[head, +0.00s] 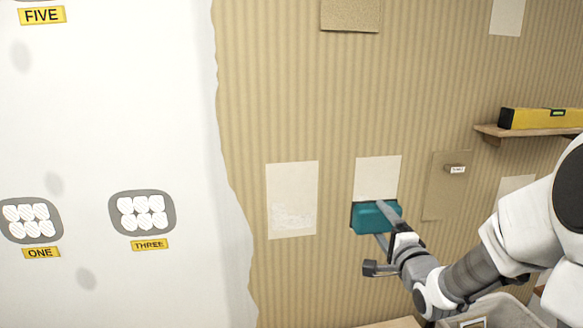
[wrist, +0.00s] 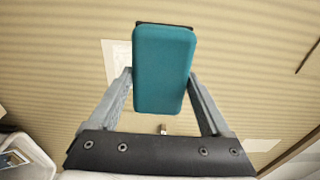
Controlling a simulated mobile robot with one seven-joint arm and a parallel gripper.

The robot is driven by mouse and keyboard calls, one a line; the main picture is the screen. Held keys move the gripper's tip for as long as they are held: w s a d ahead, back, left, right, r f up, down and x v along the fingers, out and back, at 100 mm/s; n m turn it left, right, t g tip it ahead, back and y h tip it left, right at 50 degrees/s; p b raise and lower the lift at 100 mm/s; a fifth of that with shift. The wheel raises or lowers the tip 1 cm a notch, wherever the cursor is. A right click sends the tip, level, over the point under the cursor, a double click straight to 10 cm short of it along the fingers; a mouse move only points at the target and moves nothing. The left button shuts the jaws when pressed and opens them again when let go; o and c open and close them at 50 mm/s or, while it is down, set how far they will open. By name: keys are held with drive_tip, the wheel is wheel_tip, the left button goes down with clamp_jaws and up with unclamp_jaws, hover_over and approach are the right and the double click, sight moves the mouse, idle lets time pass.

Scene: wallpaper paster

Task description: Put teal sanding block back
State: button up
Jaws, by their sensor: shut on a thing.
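The teal sanding block (head: 374,217) is held at the striped wall, over the lower part of a pale patch (head: 378,176). My gripper (head: 382,222) is shut on the block. In the wrist view the teal block (wrist: 162,72) sits between the two grey fingers of my gripper (wrist: 161,82), with its dark far edge toward the wall. I cannot tell whether the block touches the wall. A grey bin (head: 487,312) stands below my arm, partly hidden by it; part of a light container (wrist: 22,160) shows at the lower left of the wrist view.
Another pale patch (head: 292,200) is left of the block. A brown panel (head: 441,190) with a small labelled peg (head: 455,169) is to its right. A wooden shelf (head: 530,131) with a yellow level (head: 540,118) juts out at the right.

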sight(354, 231)
drive_tip(key=shift+m+h, duration=0.6)
drive_tip(key=shift+h, duration=0.3)
drive_tip(key=a+f, duration=0.1)
drive_tip(key=w+a+f+p, duration=0.1)
drive_tip(key=a, duration=0.1)
drive_tip(key=w+a+f+p, duration=0.1)
drive_tip(key=a, duration=0.1)
drive_tip(key=shift+w+a+f, duration=0.15)
drive_tip(key=shift+a+f, duration=0.1)
drive_tip(key=shift+a+f+p, duration=0.4)
drive_tip(key=shift+f, duration=0.15)
